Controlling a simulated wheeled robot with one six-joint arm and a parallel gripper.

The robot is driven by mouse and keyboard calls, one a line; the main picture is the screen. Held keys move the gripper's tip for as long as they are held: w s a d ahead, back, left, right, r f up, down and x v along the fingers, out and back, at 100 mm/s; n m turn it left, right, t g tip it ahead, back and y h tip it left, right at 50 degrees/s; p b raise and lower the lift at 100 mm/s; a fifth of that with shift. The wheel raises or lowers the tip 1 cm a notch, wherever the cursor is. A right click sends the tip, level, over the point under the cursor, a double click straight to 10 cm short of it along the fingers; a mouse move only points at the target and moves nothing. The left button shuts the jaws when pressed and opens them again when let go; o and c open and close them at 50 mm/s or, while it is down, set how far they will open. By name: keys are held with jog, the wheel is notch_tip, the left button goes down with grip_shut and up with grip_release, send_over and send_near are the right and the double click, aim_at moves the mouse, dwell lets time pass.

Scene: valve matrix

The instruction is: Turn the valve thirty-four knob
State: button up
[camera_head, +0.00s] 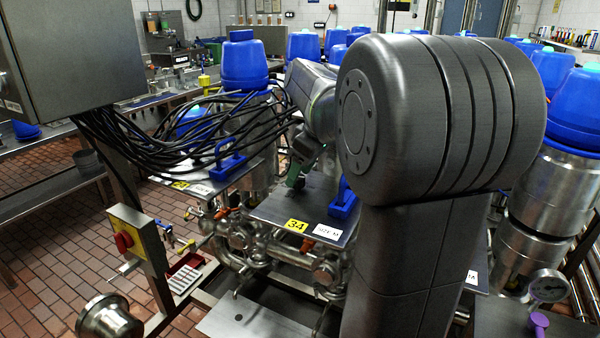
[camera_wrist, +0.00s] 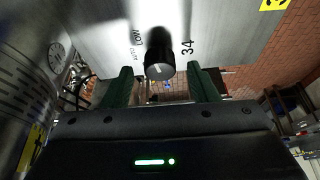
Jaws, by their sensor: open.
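The valve thirty-four knob (camera_wrist: 159,67) is a small dark round knob on a pale metal plate (camera_wrist: 215,30) in the wrist view, with "34" printed to its right and "LOW" to its left. My gripper (camera_wrist: 164,84) is open, with a green finger on each side of the knob's lower part and gaps between. I cannot tell whether the knob is within the fingers' depth. In the head view a yellow "34" label (camera_head: 296,225) is on the front of a metal plate, and my gripper (camera_head: 296,172) shows partly behind my arm. The knob is hidden there.
A blue handle (camera_head: 343,201) stands on the plate beside my arm. Black cables (camera_head: 190,135) hang across the left. A red-button box (camera_head: 130,240) stands at front left. Blue-topped valves (camera_head: 243,62) and steel pipes (camera_head: 245,240) crowd the area.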

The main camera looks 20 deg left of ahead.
jog(key=shift+a+f, duration=0.2)
jog(key=shift+f, duration=0.3)
jog(key=c, duration=1)
